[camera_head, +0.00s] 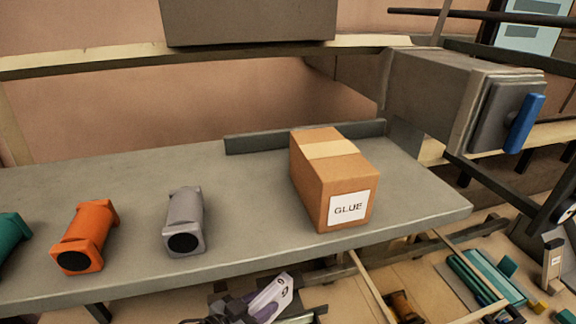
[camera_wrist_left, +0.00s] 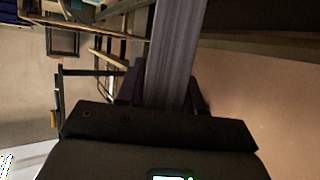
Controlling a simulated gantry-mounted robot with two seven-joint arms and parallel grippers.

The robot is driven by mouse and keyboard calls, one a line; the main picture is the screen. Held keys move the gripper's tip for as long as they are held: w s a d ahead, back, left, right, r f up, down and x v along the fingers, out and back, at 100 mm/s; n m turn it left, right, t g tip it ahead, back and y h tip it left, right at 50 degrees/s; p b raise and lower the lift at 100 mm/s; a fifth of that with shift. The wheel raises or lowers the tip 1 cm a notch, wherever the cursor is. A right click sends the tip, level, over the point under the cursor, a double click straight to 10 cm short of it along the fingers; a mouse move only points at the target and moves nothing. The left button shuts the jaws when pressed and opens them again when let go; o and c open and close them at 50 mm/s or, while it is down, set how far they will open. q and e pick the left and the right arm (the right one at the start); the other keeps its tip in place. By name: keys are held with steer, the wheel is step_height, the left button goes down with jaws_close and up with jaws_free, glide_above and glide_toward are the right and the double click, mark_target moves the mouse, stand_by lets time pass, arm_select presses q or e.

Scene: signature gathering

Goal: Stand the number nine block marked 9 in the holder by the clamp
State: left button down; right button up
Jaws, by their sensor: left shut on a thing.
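My left gripper (camera_head: 238,308) is at the bottom edge of the head view, in front of the grey shelf and partly cut off. It is shut on a pale lavender block (camera_head: 268,300), which I take for the number nine block; its dark mark is too small to read surely. The block is tilted in the head view. In the left wrist view, the long grey-purple block (camera_wrist_left: 175,50) runs out from between the dark jaws. I cannot make out the holder or the clamp for certain. My right gripper is not in view.
The grey shelf (camera_head: 130,190) carries a cardboard GLUE box (camera_head: 318,188), a grey piece (camera_head: 184,220), an orange piece (camera_head: 85,238) and a green piece (camera_head: 10,240). A grey box with a blue handle (camera_head: 524,124) juts out at right. Teal items (camera_head: 480,275) and a labelled block (camera_head: 553,258) stand lower right.

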arm_select(q)
steer(key=s+a+f+n+t+y+p, duration=0.1)
steer(key=s+a+f+n+y+p, duration=0.2)
steer(key=a, duration=0.4)
steer(key=s+a+f+n+t+y+p, duration=0.2)
steer(key=s+a+f+n+y+p, duration=0.1)
steer(key=a, duration=0.5)
steer(key=s+n+y, duration=0.1)
steer(key=n+y, duration=0.1)
steer(key=y, duration=0.1)
steer(key=shift+t, duration=0.3)
steer(key=shift+s+f, duration=0.1)
